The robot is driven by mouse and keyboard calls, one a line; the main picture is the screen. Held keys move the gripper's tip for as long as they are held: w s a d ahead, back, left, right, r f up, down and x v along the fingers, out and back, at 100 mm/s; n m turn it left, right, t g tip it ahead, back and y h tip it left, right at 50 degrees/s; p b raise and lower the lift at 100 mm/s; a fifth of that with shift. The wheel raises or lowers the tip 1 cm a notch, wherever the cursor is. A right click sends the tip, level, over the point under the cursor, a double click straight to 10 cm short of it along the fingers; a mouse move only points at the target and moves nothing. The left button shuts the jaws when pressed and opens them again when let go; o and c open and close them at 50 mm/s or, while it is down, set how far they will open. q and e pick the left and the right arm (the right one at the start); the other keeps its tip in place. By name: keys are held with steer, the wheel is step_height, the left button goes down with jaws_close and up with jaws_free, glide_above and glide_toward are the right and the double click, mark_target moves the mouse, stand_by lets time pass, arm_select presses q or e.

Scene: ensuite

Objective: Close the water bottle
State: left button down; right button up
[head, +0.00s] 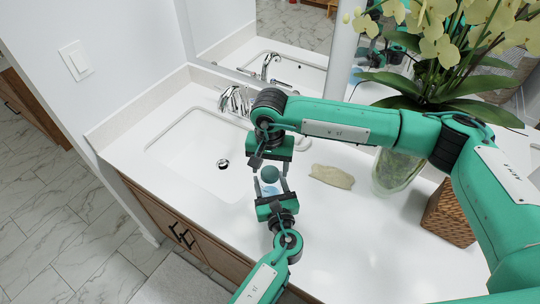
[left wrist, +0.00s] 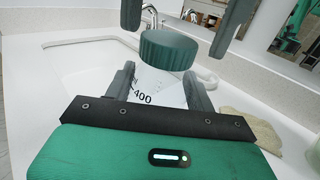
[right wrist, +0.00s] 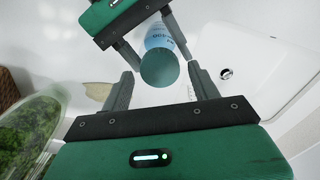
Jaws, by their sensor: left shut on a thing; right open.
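The water bottle (head: 269,188) stands upright at the counter's sink edge, with a pale blue and white body. A dark green ribbed cap (left wrist: 168,50) is at its top; whether it is threaded tight I cannot tell. My left gripper (head: 271,184) is shut on the bottle's body from the near side, and its fingers flank the body in the left wrist view. My right gripper (head: 271,164) comes from the far side. Its open fingers are around the cap (right wrist: 160,68), with a gap visible on each side in the right wrist view.
The sink basin (head: 185,150) with its drain is to the left, and the chrome faucet (head: 234,100) stands behind it. A beige cloth (head: 332,177), a glass vase (head: 397,170) with orchids and a woven box (head: 447,215) are to the right. The front counter is clear.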

steer(key=shift+f, duration=0.7)
